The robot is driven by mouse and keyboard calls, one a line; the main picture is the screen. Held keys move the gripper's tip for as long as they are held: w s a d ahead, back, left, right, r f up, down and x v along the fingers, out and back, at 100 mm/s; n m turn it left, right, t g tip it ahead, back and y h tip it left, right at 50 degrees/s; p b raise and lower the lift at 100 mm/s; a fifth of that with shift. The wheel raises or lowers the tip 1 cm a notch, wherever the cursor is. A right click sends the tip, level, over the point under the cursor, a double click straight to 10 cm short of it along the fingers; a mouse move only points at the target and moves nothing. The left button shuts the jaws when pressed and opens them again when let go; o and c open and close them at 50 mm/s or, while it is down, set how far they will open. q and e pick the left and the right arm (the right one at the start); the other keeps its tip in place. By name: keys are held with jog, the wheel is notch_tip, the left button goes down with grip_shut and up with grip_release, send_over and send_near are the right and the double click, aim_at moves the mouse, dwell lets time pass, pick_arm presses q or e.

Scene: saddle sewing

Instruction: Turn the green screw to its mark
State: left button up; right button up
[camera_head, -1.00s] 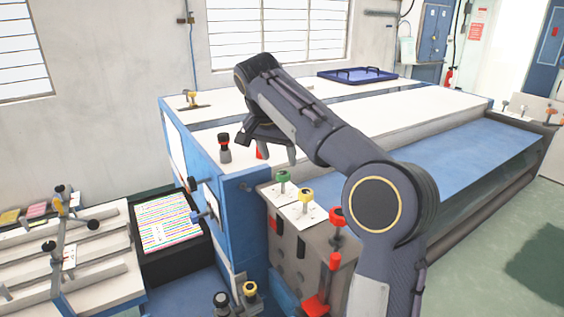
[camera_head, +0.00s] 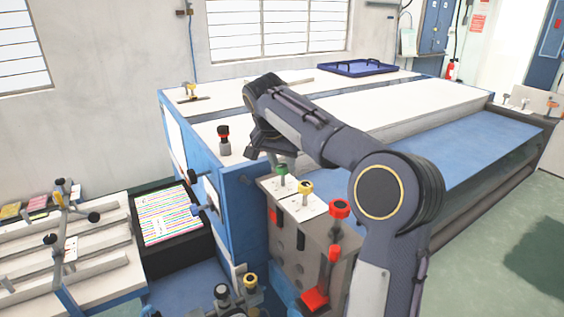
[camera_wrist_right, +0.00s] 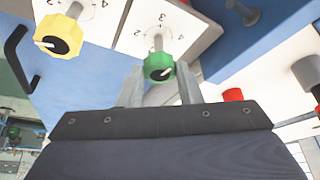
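The green screw (camera_head: 282,170) stands on a white dial plate at the near-left corner of the grey machine block. In the right wrist view its green knob (camera_wrist_right: 158,67) shows a white pointer line, and the plate behind it (camera_wrist_right: 150,25) carries numerals including 2, 3 and 4. My right gripper (camera_head: 281,159) is just above and behind the screw in the head view. In the wrist view its two fingers (camera_wrist_right: 160,82) are apart, with the knob between or just beyond the tips; contact cannot be told. My left gripper is not in view.
A yellow knob (camera_head: 305,187) with its own dial is close beside the green one. A red knob (camera_head: 339,208) stands nearer, by my right arm. A black-and-red knob (camera_head: 223,134) stands on the blue bench. A blue tray (camera_head: 357,68) lies farther back.

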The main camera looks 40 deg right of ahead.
jog(key=shift+c, duration=0.6)
jog(key=shift+n, duration=0.3)
jog(key=n, duration=0.2)
jog(key=n+t+y, duration=0.1)
jog(key=n, duration=0.1)
jog(key=shift+s+d+n+t, duration=0.1)
jog(key=shift+s+n+t, duration=0.05)
jog(key=shift+n+t, duration=0.15)
jog(key=n+y, duration=0.1)
jog(key=n, duration=0.1)
jog(key=n+t+y, duration=0.1)
jog(key=n, duration=0.2)
jog(key=shift+d, duration=0.2)
jog(key=n+y, duration=0.2)
jog(key=n, duration=0.3)
jog(key=shift+d+n, duration=0.1)
jog(key=shift+n, duration=0.3)
jog(key=n+y, duration=0.1)
jog(key=n, duration=0.2)
jog(key=n+g+y, duration=0.1)
jog(key=n, duration=0.2)
jog(key=shift+d, duration=0.1)
jog(key=shift+g, duration=0.4)
